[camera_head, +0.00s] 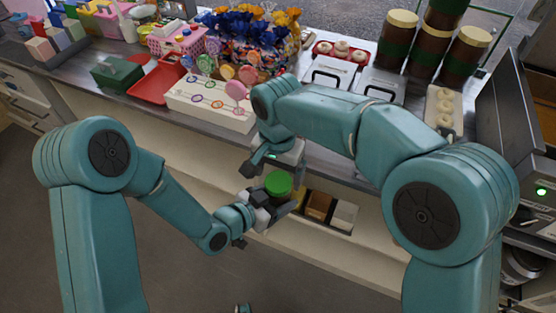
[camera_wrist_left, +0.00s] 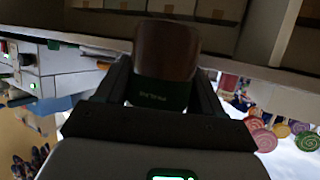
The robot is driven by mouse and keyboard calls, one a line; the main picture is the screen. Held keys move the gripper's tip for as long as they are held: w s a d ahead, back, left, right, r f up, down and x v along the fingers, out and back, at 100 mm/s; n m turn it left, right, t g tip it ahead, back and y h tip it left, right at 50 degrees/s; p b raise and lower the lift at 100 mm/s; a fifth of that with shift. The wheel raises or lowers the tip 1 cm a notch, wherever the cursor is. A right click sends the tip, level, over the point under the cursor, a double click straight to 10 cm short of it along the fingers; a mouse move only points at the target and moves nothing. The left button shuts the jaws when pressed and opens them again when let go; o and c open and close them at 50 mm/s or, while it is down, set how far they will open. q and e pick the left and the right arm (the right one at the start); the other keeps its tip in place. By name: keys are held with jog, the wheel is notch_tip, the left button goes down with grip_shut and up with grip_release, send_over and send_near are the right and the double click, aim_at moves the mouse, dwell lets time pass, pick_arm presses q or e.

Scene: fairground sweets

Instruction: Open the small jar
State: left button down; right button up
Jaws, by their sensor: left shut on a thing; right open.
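The small jar shows its round green lid (camera_head: 278,184) in the head view, in front of the counter; its body is mostly hidden there. In the left wrist view the jar (camera_wrist_left: 166,50) is brown with a dark green band bearing small lettering. My left gripper (camera_head: 270,204) is shut on the jar, and its two fingers stand on either side of it in the left wrist view (camera_wrist_left: 164,92). My right gripper (camera_head: 272,168) is open just above the lid, fingers pointing down toward it. I cannot tell whether it touches the lid.
Behind is the metal counter (camera_head: 75,72) with a red tray (camera_head: 157,82), a green box (camera_head: 117,72), a white lollipop stand (camera_head: 210,104) and a tray of rings (camera_head: 444,108). Large brown jars (camera_head: 397,42) stand at the back right. Open shelf compartments (camera_head: 320,204) lie below the counter.

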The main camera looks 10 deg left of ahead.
jog(key=shift+f, duration=1.05)
jog(key=c, duration=1.1)
jog(key=n, duration=0.3)
jog(key=o, duration=1.2)
jog(key=shift+c, duration=0.2)
